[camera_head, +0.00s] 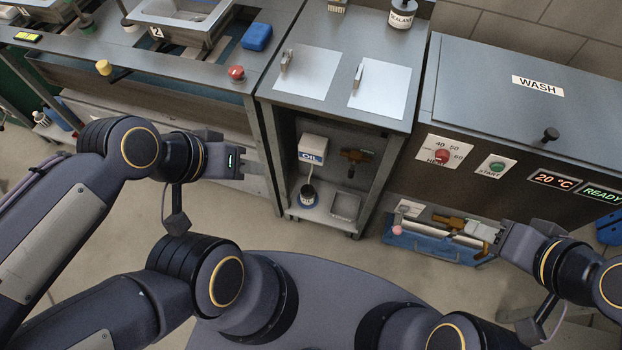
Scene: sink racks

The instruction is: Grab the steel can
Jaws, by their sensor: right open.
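No can plainly marked as steel stands out. My right gripper (480,231) is open, pointing left over the right end of a blue crate (428,253); contact is unclear.
The crate holds orange-brown and grey tools and a pink ball. A metal tray (345,206) lies on the cabinet's lower shelf. The WASH machine (530,110) stands right of the cabinet. Two pale plates (305,72) with handles lie on the counter. Some floor before the cabinet is clear.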

